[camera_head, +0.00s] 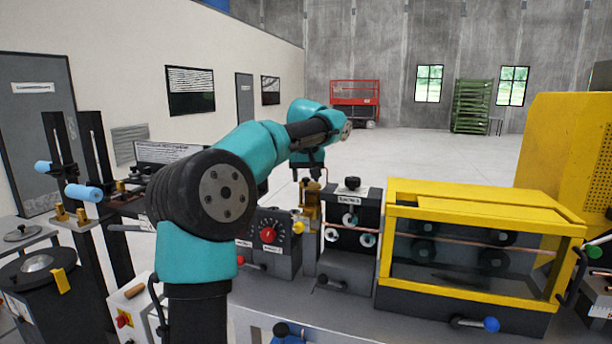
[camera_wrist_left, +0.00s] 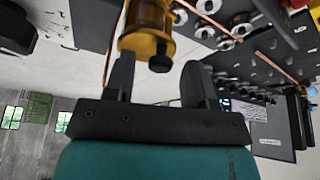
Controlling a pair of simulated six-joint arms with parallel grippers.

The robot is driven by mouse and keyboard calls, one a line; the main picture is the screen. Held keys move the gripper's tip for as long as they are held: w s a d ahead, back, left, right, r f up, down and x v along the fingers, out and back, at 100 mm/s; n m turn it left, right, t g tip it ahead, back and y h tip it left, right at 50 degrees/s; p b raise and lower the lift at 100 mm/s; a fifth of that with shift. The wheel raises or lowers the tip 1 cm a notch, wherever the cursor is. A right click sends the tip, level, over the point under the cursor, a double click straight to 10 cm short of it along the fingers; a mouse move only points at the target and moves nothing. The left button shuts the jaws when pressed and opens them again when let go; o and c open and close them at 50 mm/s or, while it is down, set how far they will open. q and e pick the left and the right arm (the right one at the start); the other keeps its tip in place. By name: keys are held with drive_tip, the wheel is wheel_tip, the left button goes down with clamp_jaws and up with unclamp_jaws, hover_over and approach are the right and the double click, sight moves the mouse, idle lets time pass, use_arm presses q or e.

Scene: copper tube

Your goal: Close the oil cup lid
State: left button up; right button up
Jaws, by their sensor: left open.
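The oil cup shows in the left wrist view as an amber cylinder (camera_wrist_left: 147,28) with a dark round knob (camera_wrist_left: 160,62) at its near end. In the head view it is a small brass-coloured fitting (camera_head: 311,198) standing between the red-dial box and the roller unit. My left gripper (camera_wrist_left: 157,64) is open, with one finger to either side of the knob and a visible gap on the right. In the head view the left gripper (camera_head: 308,174) hangs just above the brass fitting. I cannot tell the lid's exact position. My right gripper is not in view.
A control box (camera_head: 270,238) with a red dial stands left of the cup. A black roller unit (camera_head: 351,225) stands close on its right, then a yellow-framed guard (camera_head: 480,206). A copper tube (camera_wrist_left: 209,21) runs near the cup. Open floor lies behind the machine.

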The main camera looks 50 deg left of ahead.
use_arm(q)
drive_tip(key=c, duration=0.9)
drive_tip(key=shift+w, duration=0.1)
drive_tip(key=n, duration=0.1)
drive_tip(key=w+n+g, duration=0.1)
drive_tip(key=n, duration=0.1)
drive_tip(key=shift+w+d+y, duration=0.1)
drive_tip(key=shift+d+y, duration=0.1)
drive_tip(key=shift+y, duration=0.1)
drive_tip(key=shift+w+n+g, duration=0.3)
drive_tip(key=shift+n, duration=0.8)
drive_tip(key=o, duration=0.9)
